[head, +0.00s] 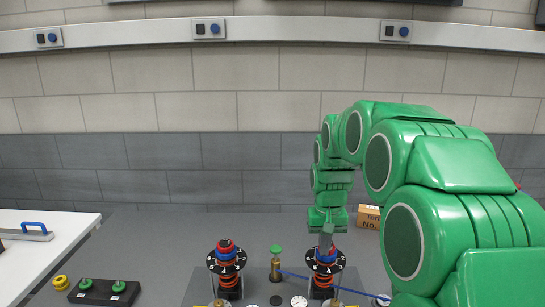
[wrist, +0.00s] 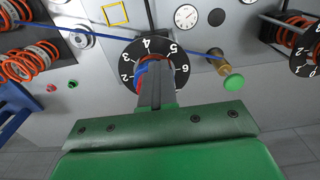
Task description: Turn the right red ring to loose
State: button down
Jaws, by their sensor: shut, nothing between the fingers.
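The right strut stands below my gripper (head: 327,250), with its black numbered dial (head: 326,267) around the top. My gripper is shut and empty, pointing down at the dial's centre. In the wrist view, the narrow closed fingers (wrist: 154,85) cover much of the centre of the dial (wrist: 177,52). A red ring edge (wrist: 152,58) and blue part (wrist: 141,73) show beside the fingers. Most of the right red ring is hidden, and I cannot tell whether the fingers touch it. The left strut has a similar dial (head: 227,267) and a red top (head: 225,245).
A brass post with a green knob (head: 276,249) stands between the struts. A blue line (wrist: 105,35) crosses past the right dial. Coiled orange springs (wrist: 25,62) lie at the left in the wrist view. A black block with green knobs (head: 103,291) sits at the left.

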jog(key=shift+s+d+f, duration=0.3)
jog(key=shift+f, duration=0.15)
jog(key=shift+s+d, duration=0.1)
jog(key=shift+d, duration=0.25)
jog(key=shift+d+r, duration=0.2)
jog(key=shift+d, duration=0.1)
jog(key=shift+w+d+r, duration=0.25)
jog(key=shift+w+d, duration=0.25)
jog(key=shift+s, duration=0.1)
jog(key=shift+s+d, duration=0.15)
jog(key=shift+s, duration=0.15)
notch_tip(320, 180, up, 6)
jog(key=shift+f, duration=0.1)
dwell(0.7)
